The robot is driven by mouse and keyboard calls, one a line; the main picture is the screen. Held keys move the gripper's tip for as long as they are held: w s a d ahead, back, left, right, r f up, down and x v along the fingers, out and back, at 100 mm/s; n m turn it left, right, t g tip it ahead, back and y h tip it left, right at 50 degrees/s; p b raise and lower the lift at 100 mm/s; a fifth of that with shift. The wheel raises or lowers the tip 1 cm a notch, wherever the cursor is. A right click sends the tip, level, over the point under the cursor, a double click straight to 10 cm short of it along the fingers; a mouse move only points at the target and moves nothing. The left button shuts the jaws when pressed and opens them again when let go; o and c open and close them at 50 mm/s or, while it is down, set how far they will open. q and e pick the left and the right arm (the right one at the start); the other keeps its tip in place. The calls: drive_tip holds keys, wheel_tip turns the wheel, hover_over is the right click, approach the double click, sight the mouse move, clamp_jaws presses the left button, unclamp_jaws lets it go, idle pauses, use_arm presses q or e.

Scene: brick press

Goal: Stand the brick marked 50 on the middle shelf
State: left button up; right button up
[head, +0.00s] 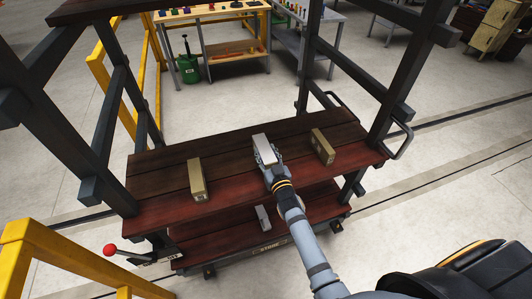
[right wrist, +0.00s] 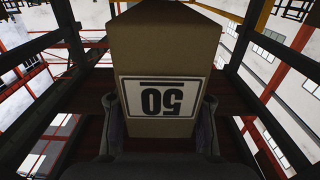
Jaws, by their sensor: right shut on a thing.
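The brick marked 50 (right wrist: 155,95) fills the middle of the right wrist view, its white label upside down there. My right gripper (head: 271,163) is shut on it, with a finger on each side. In the head view the same brick (head: 264,148) looks pale grey and is over the wooden shelf (head: 230,150), between two tan bricks. I cannot tell whether its base touches the boards. My left gripper is not in view.
A tan brick (head: 196,180) stands to the left on the shelf and another tan brick (head: 322,146) to the right. A grey brick (head: 263,217) is on the lower shelf (head: 220,228). Dark posts (head: 75,130) frame the rack. A red-knobbed lever (head: 110,250) sticks out at lower left.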

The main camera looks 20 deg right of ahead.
drive_tip(key=shift+w+f+b, duration=0.1)
drive_tip(key=shift+f+b, duration=1.4)
drive_tip(key=shift+f, duration=0.5)
drive_tip(key=shift+f, duration=0.7)
drive_tip(key=o, duration=1.2)
drive_tip(key=shift+c, duration=0.2)
drive_tip(key=shift+f, duration=0.15)
drive_tip(key=s, duration=1.2)
drive_tip(key=shift+d, duration=0.2)
